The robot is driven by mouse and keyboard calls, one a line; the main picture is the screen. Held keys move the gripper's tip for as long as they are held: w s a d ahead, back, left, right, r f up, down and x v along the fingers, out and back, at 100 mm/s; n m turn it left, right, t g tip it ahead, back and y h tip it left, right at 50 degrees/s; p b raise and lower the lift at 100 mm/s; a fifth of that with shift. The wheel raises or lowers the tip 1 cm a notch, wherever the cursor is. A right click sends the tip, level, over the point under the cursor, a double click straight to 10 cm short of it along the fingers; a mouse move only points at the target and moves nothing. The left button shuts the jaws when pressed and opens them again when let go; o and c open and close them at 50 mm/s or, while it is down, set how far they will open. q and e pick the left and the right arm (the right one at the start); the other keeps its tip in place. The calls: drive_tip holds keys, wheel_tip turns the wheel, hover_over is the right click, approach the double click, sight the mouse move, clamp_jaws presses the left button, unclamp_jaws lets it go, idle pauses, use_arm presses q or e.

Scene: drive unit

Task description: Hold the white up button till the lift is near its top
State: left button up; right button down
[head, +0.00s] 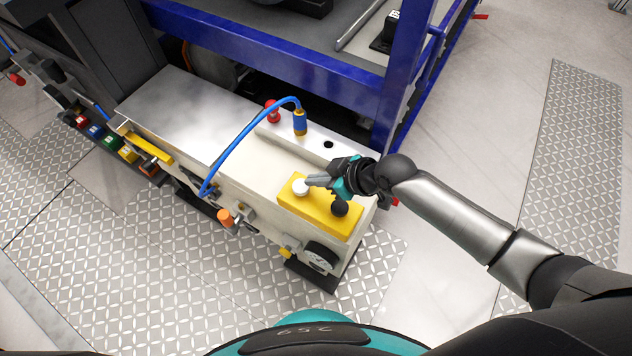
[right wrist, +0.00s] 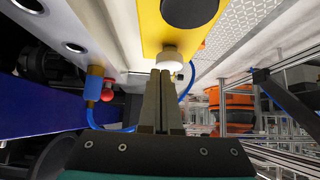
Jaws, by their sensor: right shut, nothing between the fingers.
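The white up button (head: 300,187) sits on a yellow control box (head: 317,208) on top of the pale drive unit. A black button (head: 340,208) is on the same box, nearer me. My right gripper (head: 311,181) is shut and empty, its fingertips right at the white button's right side. In the right wrist view the shut fingers (right wrist: 161,76) point at the white button (right wrist: 169,53); I cannot tell whether they touch or press it. The black button (right wrist: 190,10) shows beyond. The lift's height cannot be made out. My left gripper is not in view.
A blue cable arches to a blue-and-yellow plug (head: 300,122) beside a red knob (head: 272,111). A blue frame (head: 290,66) stands behind the unit, its post close to my right gripper. The metal cover (head: 185,108) at left is clear.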

drive_tip(key=shift+f, duration=0.25)
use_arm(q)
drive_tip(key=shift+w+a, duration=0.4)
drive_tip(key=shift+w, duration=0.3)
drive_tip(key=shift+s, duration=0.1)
